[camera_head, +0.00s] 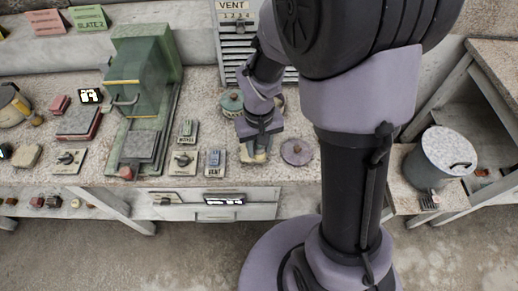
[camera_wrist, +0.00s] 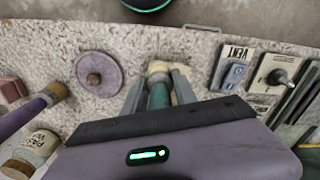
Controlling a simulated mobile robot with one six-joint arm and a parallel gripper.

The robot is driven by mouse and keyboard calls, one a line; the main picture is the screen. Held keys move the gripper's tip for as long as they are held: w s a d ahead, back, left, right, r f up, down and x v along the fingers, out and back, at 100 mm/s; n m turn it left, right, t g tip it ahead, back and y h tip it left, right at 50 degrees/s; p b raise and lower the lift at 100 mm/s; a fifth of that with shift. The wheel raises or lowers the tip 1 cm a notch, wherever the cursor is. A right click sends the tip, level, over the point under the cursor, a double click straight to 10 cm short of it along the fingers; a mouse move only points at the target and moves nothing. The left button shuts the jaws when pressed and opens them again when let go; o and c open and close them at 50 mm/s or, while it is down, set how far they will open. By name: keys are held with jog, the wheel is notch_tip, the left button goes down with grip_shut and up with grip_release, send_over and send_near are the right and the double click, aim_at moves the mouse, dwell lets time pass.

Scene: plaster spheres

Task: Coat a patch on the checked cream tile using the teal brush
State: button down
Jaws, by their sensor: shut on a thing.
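My gripper (camera_wrist: 160,88) is shut on the teal brush (camera_wrist: 159,96), whose teal handle shows between the two grey fingers in the wrist view. A pale, cream-and-tan end of the brush points away from the wrist, over the speckled bench. In the head view my gripper (camera_head: 257,143) is low over the bench, near its front edge. A small cream patch shows just under the fingers there; I cannot tell whether it is the brush tip or the tile. No check pattern can be made out, and contact is hidden.
A purple disc with a brown knob (camera_wrist: 97,70) lies beside the gripper. The VENT switch (camera_wrist: 235,72) is on the other side. A green press (camera_head: 138,80) stands left on the bench (camera_head: 205,100). A grey lidded bin (camera_head: 440,160) stands at right.

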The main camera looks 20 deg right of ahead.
jog(key=shift+w+d+f, duration=0.1)
jog(key=shift+w+d, duration=0.1)
jog(key=shift+w, duration=0.35)
jog(key=shift+w+d, duration=0.15)
jog(key=shift+w, duration=0.35)
jog(key=shift+s+a+b, duration=0.15)
jog(key=shift+s+a, duration=0.15)
jog(key=shift+s, duration=0.65)
jog(key=shift+s+a+b, duration=0.15)
jog(key=shift+s+a, duration=0.15)
jog(key=shift+s, duration=0.65)
jog(key=shift+w+d+p, duration=0.2)
jog(key=shift+w+d, duration=0.1)
jog(key=shift+w, duration=0.65)
jog(key=shift+w+d+p, duration=0.2)
jog(key=shift+w+d, duration=0.1)
jog(key=shift+w, duration=0.6)
jog(key=shift+s+a+r+p, duration=0.3)
jog(key=shift+s+r+p, duration=0.1)
jog(key=shift+s+r, duration=0.4)
jog(key=shift+s+f, duration=0.1)
jog(key=shift+f+b, duration=0.65)
jog(key=shift+f, duration=0.1)
